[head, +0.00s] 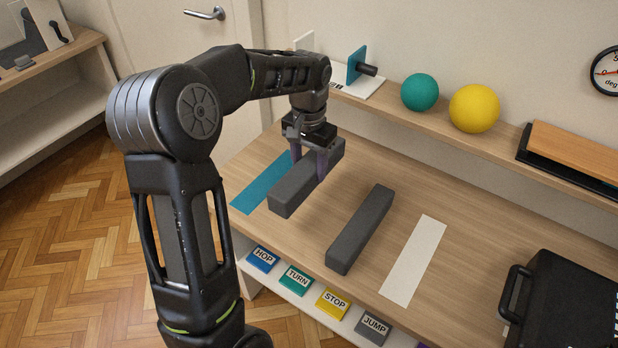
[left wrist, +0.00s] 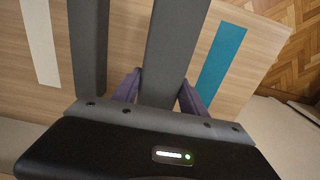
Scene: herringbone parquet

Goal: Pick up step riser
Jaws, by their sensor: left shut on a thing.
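Two dark grey bars, which look like step risers, are at the wooden bench (head: 300,240). My left gripper (head: 309,170) points down and is shut on the left grey step riser (head: 290,193), with one finger on each long side. That riser also shows between the purple fingers in the left wrist view (left wrist: 175,50). I cannot tell whether it rests on the bench or is slightly raised. The second grey riser (head: 360,230) lies apart to the right; it is also in the left wrist view (left wrist: 88,45). My right gripper is not in view.
A teal strip (head: 263,184) lies left of the held riser, and a white strip (head: 414,260) lies right of the second. A black case (head: 560,305) stands at the right. Teal (head: 420,92) and yellow (head: 474,108) balls sit on the back shelf. Word cards (head: 297,279) lie below the front edge.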

